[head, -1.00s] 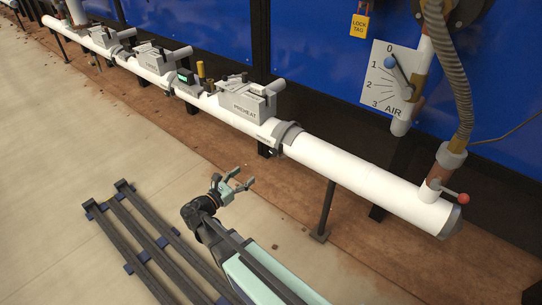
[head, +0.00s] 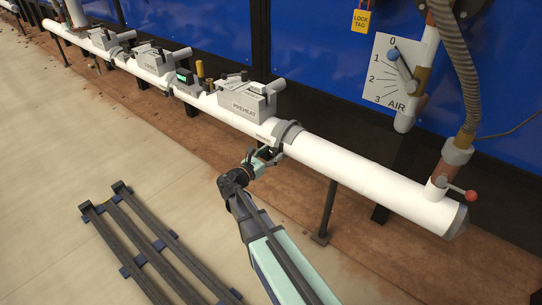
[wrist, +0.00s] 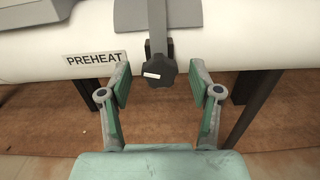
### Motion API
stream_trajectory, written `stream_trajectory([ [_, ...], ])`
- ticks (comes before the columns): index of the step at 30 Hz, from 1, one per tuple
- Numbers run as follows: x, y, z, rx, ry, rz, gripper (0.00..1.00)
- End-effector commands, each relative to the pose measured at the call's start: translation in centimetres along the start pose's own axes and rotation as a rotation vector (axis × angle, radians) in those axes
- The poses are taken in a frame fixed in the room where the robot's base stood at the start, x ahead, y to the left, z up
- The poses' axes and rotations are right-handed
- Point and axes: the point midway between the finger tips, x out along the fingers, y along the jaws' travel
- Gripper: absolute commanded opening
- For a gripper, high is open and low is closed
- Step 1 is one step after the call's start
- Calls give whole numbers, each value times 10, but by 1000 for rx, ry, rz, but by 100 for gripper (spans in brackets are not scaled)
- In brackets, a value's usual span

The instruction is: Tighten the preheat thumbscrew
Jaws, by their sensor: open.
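The preheat thumbscrew is a dark lobed knob (wrist: 160,72) with a small white mark, below a grey clamp band (wrist: 158,15) on the white pipe. A PREHEAT label (wrist: 95,58) is on the pipe to its left. My gripper (wrist: 162,88) is open in the wrist view, its green-padded fingers on either side of the knob with gaps to both. In the head view my gripper (head: 268,155) is close to the pipe beneath the clamp band (head: 287,133), and the knob is hard to make out there. The grey PREHEAT box (head: 246,99) sits on the pipe left of the band.
The white pipe (head: 365,180) runs across the scene, with a red-ended lever (head: 471,196) at its right end. A dark support post (head: 328,210) stands under it. A dark rack (head: 150,240) lies on the floor at left. An air dial (head: 391,72) is behind.

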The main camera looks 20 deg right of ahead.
Motion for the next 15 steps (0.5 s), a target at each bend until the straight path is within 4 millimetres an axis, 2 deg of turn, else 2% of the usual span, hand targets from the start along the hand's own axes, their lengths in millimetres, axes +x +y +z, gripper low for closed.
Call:
stream_trajectory([
  [9,2,0,0,0,0,0,63],
  [10,2,0,0,0,0,0,56],
  [12,2,0,0,0,0,0,31],
  [14,2,0,0,0,0,0,10],
  [15,2,0,0,0,0,0,3],
])
